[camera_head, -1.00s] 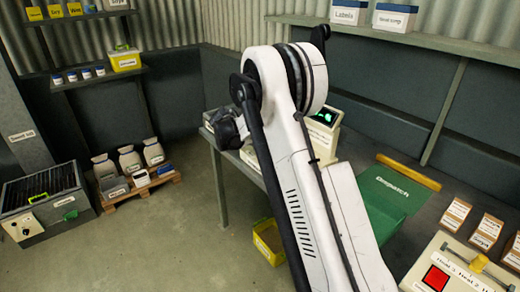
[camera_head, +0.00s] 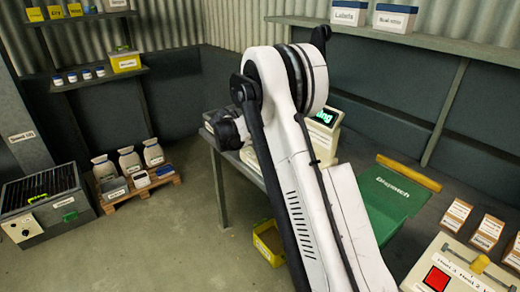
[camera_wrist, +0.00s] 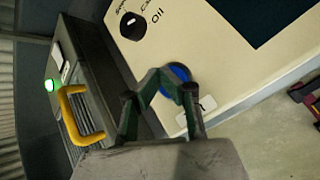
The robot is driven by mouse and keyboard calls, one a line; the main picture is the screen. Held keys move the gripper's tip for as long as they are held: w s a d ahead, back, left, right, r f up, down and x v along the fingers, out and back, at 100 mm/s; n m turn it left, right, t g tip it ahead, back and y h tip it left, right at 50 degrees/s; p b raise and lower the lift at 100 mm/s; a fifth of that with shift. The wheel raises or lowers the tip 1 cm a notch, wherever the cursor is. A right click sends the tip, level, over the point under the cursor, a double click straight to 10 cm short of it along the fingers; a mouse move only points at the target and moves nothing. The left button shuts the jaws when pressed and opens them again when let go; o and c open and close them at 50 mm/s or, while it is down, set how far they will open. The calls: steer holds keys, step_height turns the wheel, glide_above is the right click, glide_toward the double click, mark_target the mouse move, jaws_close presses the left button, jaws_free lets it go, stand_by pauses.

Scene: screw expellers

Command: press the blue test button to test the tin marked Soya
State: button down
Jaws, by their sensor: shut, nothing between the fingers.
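The blue test button (camera_wrist: 178,74) shows in the wrist view on the cream tester panel (camera_wrist: 214,50). My gripper (camera_wrist: 161,80) is shut and empty, with its fingertips at the button and covering part of it; contact cannot be told for certain. A black dial (camera_wrist: 132,25) with an "Oil" label is above the button. In the head view, the tester's screen (camera_head: 324,117) shows large green letters ending in "ing", partly hidden by my arm. My gripper is hidden there too. I cannot make out a tin marked Soya in either view.
A yellow handle (camera_wrist: 82,115) and a lit green lamp (camera_wrist: 50,86) are left of my gripper in the wrist view. In the head view, a green Despatch bin (camera_head: 392,192), several small labelled boxes (camera_head: 487,232) and a red-button panel (camera_head: 437,277) are on the right.

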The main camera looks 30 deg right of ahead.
steer(key=shift+r, duration=0.65)
steer(key=shift+r+p, duration=1.1)
steer(key=shift+r, duration=1.4)
